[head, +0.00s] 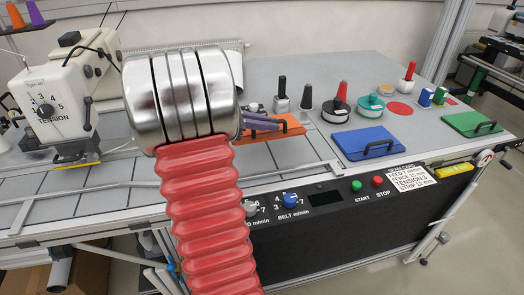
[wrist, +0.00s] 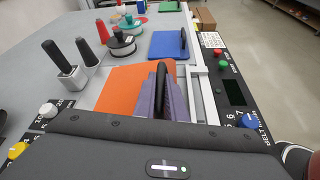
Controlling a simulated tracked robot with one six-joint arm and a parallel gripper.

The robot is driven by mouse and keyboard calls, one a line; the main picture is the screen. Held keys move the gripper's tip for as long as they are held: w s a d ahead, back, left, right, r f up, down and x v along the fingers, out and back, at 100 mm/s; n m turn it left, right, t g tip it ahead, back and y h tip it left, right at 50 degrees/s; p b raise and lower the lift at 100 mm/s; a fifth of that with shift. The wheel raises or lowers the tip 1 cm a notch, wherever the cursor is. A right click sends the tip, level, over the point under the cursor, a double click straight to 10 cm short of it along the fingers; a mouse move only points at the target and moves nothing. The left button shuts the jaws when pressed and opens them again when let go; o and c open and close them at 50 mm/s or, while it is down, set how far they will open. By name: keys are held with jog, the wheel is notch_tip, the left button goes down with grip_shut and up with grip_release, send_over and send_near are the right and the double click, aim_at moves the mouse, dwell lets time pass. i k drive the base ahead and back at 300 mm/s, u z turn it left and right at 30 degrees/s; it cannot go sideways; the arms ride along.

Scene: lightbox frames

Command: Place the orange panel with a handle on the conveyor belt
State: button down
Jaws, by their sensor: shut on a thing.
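The orange panel (head: 290,129) lies flat beyond my arm in the head view, its left part hidden by my arm. It also shows in the wrist view (wrist: 118,92), with its black handle (wrist: 161,78) standing up. My gripper (head: 262,121) is shut on this handle, with purple fingers on both sides of it in the wrist view (wrist: 160,96). The conveyor belt (head: 285,164) is the grey slatted strip along the front of the table, partly hidden by my arm. The panel is over or beside the belt's right end; I cannot tell whether it touches the surface.
A blue panel (head: 368,142) and a green panel (head: 472,124) lie to the right. Tools and spools (head: 336,111) stand behind. A white tension machine (head: 45,105) stands at left. A metal rail (head: 310,175) and black control panel (head: 330,205) run along the front.

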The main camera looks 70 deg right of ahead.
aim_at(265, 150)
jog(key=k, duration=1)
